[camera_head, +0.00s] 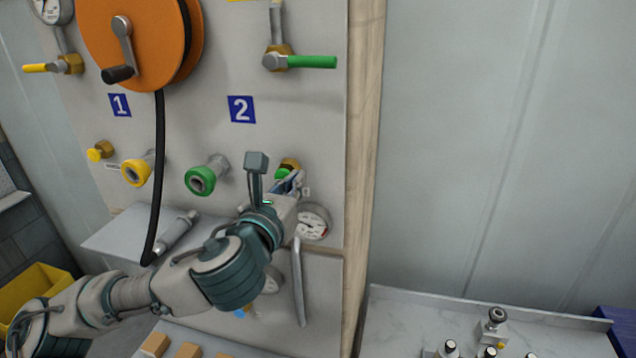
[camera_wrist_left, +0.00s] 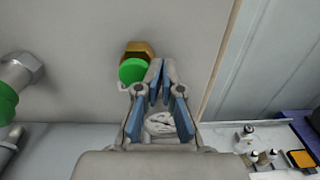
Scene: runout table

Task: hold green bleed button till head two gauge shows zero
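The green bleed button (camera_head: 282,173) sits on a brass fitting low on the panel, right of the green coupling and below the blue 2 plate (camera_head: 241,109). In the left wrist view the button (camera_wrist_left: 132,71) shows in front of its brass base. My left gripper (camera_head: 291,181) is at the button in the head view. In the wrist view its fingertips (camera_wrist_left: 162,66) are drawn together, empty, just right of the button; contact cannot be told. A round white gauge (camera_head: 313,222) is below right of the gripper; its reading is too small to tell. My right gripper is out of view.
A green coupling (camera_head: 201,178) and yellow coupling (camera_head: 138,171) stick out to the left. A green-handled valve (camera_head: 300,62) is above. A black hose (camera_head: 158,190) hangs from the orange reel (camera_head: 135,45). A bench (camera_head: 400,318) with small fittings stands lower right.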

